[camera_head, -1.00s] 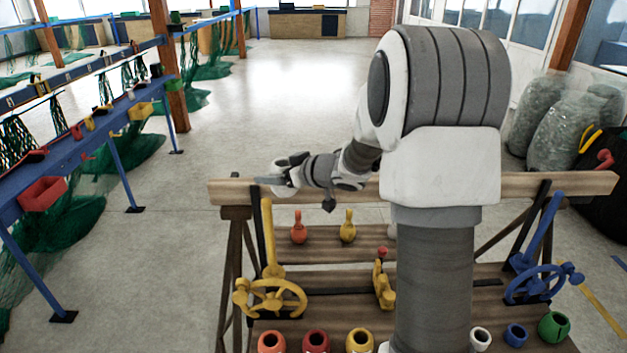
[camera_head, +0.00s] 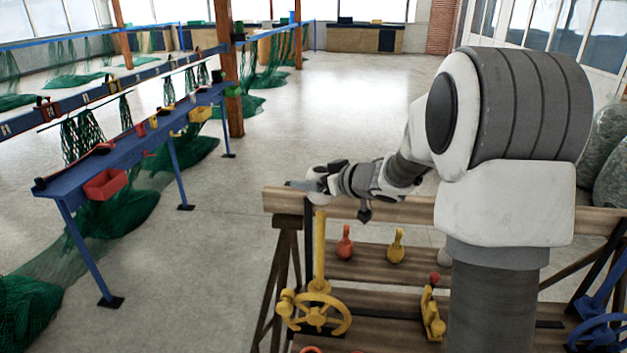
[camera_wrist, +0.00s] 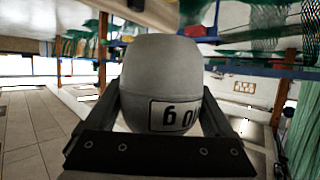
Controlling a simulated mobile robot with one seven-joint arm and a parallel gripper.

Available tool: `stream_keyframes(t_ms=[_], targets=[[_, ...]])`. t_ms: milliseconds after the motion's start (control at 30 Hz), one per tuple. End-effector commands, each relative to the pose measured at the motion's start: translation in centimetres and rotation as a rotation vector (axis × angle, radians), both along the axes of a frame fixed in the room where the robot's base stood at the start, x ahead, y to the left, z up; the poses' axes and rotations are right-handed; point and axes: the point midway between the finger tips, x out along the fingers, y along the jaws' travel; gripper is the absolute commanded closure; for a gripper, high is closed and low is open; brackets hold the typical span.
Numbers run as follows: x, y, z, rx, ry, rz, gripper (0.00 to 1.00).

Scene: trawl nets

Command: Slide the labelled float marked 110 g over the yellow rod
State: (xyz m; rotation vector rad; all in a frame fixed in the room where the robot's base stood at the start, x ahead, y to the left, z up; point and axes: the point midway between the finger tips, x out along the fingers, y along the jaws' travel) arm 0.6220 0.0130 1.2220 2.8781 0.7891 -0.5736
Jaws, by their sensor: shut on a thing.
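A pale grey, rounded float (camera_wrist: 165,75) fills the middle of the wrist view. My gripper (camera_wrist: 163,100) is shut on it, one finger at each side. Its label is upside down and partly cut off; it fits "110 g". In the head view, my gripper (camera_head: 308,187) is at the left end of my arm, with a small white shape, probably the float, under it. The yellow rod (camera_head: 319,250) stands upright at the left of the wooden stand, its top close below that shape. Whether they touch, or how they line up in depth, I cannot tell.
A yellow handwheel (camera_head: 315,313) is at the rod's foot. A dark post stands close to the rod. A wooden beam (camera_head: 400,207) runs behind. A red float (camera_head: 345,245) and a yellow float (camera_head: 396,248) stand on a plank. Open floor lies left.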

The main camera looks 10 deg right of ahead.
Motion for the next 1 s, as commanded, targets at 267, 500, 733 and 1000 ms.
stream_keyframes(t_ms=[267, 500, 733, 1000], targets=[[0.0, 0.0, -2.0, 0.000, -0.001, 0.000, 0.71], [0.0, 0.0, -3.5, 0.001, 0.000, 0.000, 0.71], [0.0, 0.0, -5.1, 0.000, 0.000, 0.001, 0.71], [0.0, 0.0, -7.0, 0.001, 0.001, 0.001, 0.71]])
